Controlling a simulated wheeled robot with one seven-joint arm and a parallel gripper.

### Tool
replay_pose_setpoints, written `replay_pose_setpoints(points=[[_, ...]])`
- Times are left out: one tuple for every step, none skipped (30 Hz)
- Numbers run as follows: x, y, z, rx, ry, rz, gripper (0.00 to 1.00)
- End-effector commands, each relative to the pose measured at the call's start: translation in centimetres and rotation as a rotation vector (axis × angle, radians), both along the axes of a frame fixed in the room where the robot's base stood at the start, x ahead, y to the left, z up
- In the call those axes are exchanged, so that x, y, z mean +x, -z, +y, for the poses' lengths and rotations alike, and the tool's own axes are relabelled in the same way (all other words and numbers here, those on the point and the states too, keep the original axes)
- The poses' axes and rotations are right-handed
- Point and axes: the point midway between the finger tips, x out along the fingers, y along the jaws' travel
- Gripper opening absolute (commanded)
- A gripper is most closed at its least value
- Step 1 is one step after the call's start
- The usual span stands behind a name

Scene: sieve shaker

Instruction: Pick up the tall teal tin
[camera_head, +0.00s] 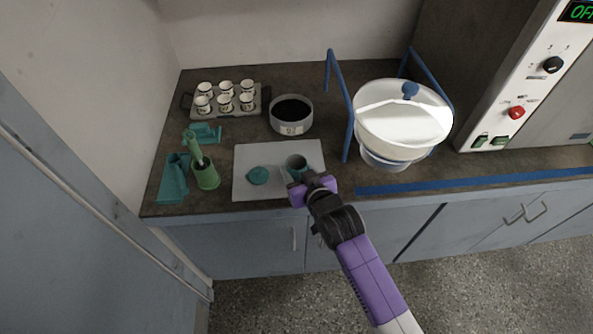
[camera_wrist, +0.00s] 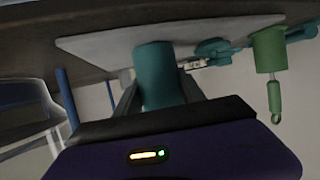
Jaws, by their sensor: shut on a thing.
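The tall teal tin (camera_head: 296,163) stands on the light grey mat (camera_head: 244,185), towards its right side, in the head view. My gripper (camera_head: 299,176) reaches in from the front and is shut on the tin. In the wrist view the tin (camera_wrist: 158,75) is between my fingers (camera_wrist: 162,92), with its far end at the mat. I cannot tell whether it is clear of the mat.
A green holder with a brush (camera_head: 206,176) and teal scoops (camera_head: 172,178) stand at left. Behind are a rack of several white cups (camera_head: 226,101) and a dark-filled sieve (camera_head: 291,115). A white bowl in a blue frame (camera_head: 403,118) stands at right.

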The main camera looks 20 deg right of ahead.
Motion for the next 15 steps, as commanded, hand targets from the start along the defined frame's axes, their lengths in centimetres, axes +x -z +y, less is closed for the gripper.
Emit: replay_pose_setpoints(points=[[0.1,-0.4,0.0,0.0,0.0,-0.002,0.05],[0.1,-0.6,0.0,0.001,0.0,-0.002,0.05],[0.1,-1.1,0.0,0.001,0.0,-0.004,0.05],[0.1,-1.5,0.0,0.0,0.0,-0.004,0.05],[0.1,-1.9,0.0,0.0,0.0,-0.003,0.05],[0.1,-2.8,0.0,0.0,0.0,-0.006,0.05],[0.1,-3.4,0.0,0.0,0.0,-0.005,0.05],[0.1,-4.1,0.0,0.0,0.001,-0.007,0.05],[0.1,-5.3,0.0,0.0,0.001,-0.008,0.05],[0.1,-6.2,-0.1,0.0,0.001,-0.008,0.05],[0.1,-7.1,0.0,0.0,0.001,-0.009,0.05],[0.1,-8.3,0.0,0.001,0.002,-0.009,0.05],[0.1,-9.2,0.0,0.0,0.001,-0.009,0.05],[0.1,-10.0,-0.1,0.0,0.001,-0.008,0.05],[0.1,-11.1,-0.1,0.0,0.001,-0.008,0.05]])
